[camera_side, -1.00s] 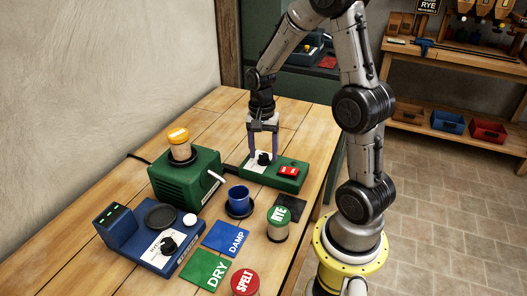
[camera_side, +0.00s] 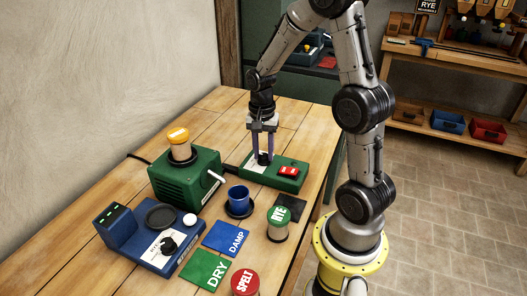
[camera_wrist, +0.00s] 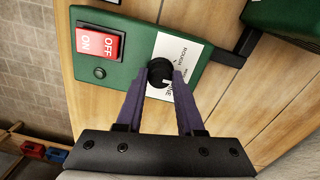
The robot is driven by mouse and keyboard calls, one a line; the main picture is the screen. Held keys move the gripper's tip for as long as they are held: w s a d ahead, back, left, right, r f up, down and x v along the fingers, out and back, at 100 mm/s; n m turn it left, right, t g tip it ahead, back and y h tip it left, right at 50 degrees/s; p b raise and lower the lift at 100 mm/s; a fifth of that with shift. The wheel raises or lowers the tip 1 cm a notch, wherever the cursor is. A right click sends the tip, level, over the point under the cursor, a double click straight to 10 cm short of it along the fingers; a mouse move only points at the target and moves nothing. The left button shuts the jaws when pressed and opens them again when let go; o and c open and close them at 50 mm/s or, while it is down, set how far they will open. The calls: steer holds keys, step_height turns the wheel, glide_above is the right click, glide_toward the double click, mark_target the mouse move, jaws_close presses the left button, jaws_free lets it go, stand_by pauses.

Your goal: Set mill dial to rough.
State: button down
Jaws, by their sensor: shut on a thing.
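The mill dial (camera_wrist: 159,68) is a black round knob on a white label plate on the green control box (camera_side: 271,176). In the wrist view the label (camera_wrist: 168,47) shows "ROUGH" and part of "FINE"; other lettering is partly hidden. My gripper (camera_side: 262,158) points down over the box. Its two purple fingers (camera_wrist: 159,80) are shut on the dial, one on each side. The dial's pointer shows as a small light mark near its lower right edge in the wrist view. I cannot tell exactly which setting it marks.
A red on/off switch (camera_side: 289,171) sits on the same box, right of the dial. The green mill (camera_side: 184,177) stands to the left. A blue cup (camera_side: 238,196), a RYE jar (camera_side: 279,222) and a blue scale (camera_side: 152,240) stand nearer the camera.

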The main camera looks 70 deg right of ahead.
mark_target(262, 156)
steer(key=n, duration=0.4)
steer(key=shift+n, duration=0.3)
steer(key=n, duration=0.5)
steer(key=shift+r, duration=0.1)
stand_by(0.5)
steer(key=c, duration=0.5)
jaws_free()
steer(key=r, duration=1.3)
steer(key=shift+w+a+r, duration=0.1)
steer(key=shift+a+r, duration=0.1)
steer(key=shift+r, duration=0.15)
